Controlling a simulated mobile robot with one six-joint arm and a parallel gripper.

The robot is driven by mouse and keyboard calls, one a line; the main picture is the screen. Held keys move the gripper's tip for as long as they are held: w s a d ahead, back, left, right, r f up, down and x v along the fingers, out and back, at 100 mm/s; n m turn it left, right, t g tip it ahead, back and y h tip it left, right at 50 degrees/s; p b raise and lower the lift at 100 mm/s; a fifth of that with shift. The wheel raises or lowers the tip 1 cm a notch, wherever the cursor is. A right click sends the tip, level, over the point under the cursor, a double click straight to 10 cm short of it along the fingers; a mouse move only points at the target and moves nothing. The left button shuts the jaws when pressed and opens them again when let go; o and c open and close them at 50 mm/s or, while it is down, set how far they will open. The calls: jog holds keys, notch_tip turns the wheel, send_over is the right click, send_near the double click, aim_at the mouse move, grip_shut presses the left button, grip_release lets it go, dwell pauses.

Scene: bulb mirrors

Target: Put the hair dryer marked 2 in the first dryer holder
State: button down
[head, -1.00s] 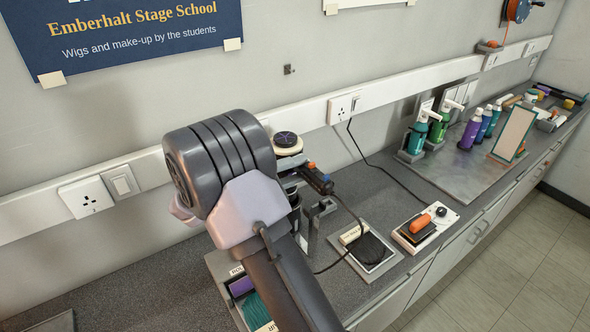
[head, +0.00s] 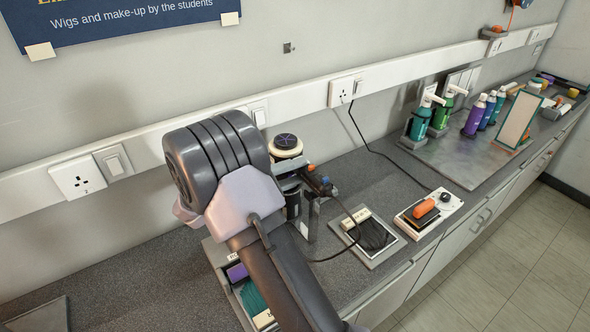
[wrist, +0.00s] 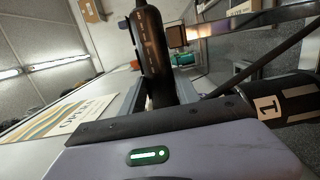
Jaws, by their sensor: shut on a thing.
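My gripper (wrist: 158,95) is shut on a dark, rounded handle (wrist: 150,45) with small marks along it. In the head view, the held hair dryer (head: 320,186) shows as a dark piece with orange and blue parts, beyond my arm. I cannot read a number on it. A cable hangs from it toward the grey mat. Beside it, in the wrist view, is a dark cylinder with pale bands and a label reading 1 (wrist: 267,106). I cannot tell whether it belongs to the first dryer holder. A cream-collared round piece (head: 286,146) stands by the wall, partly behind my arm.
A grey-framed mat (head: 382,258) with dark cable lies right of my gripper. A white board (head: 408,226) with an orange item is farther right. An open compartmented box (head: 225,258) lies below my arm. Bottles (head: 474,116) and a mirror (head: 518,124) stand farther along the counter.

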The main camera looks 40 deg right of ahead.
jog(key=shift+f+b, duration=0.35)
jog(key=shift+f, duration=0.3)
jog(key=c, duration=1.3)
grip_release()
jog(key=shift+f, duration=0.15)
jog(key=o, duration=1)
jog(key=a+p, duration=0.1)
jog(key=a, duration=0.1)
jog(key=w+a+p, duration=0.1)
jog(key=a, duration=0.5)
jog(key=shift+w+p, duration=0.15)
jog(key=shift+p, duration=0.25)
